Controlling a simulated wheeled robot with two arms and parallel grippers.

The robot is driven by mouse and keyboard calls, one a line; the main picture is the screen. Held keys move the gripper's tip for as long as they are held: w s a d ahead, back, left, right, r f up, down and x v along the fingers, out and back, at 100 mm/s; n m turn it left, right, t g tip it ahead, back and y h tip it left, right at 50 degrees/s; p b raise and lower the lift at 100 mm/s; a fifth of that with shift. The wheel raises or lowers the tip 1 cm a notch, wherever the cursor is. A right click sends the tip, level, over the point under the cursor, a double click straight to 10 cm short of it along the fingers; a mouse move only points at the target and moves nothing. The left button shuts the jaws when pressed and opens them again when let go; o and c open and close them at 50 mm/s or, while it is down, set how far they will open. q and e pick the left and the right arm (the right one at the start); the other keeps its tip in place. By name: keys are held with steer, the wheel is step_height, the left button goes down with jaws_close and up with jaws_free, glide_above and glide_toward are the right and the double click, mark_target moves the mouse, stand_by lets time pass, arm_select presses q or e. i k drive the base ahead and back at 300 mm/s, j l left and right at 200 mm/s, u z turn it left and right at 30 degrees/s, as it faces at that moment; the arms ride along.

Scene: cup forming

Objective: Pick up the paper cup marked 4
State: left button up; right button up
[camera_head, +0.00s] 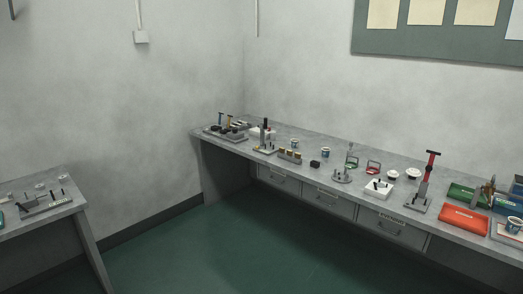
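Three small pale cups with blue bands show in the head view. One cup (294,143) stands toward the back of the long bench. A second cup (325,152) stands a little to its right. A third cup (514,225) stands at the far right, on or beside a light tray. They are too small for me to read any number, so I cannot tell which is marked 4. Neither of my grippers is in view.
The long grey bench (345,165) runs along the right wall, crowded with small fixtures. Another bench (68,210) is at left. The green floor (235,250) between is clear.

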mark_target(325, 153)
steer(key=i+z, duration=0.1)
steer(key=i, duration=0.45)
steer(key=i+j, duration=0.1)
steer(key=i, duration=0.5)
steer(key=i+j+z, duration=0.15)
steer(key=i, duration=0.4)
steer(key=i+j+z, duration=0.1)
steer(key=i, duration=0.5)
steer(key=i+j+z, duration=0.35)
steer(key=i, duration=0.15)
steer(key=i+j+z, duration=0.3)
steer(key=i, duration=0.25)
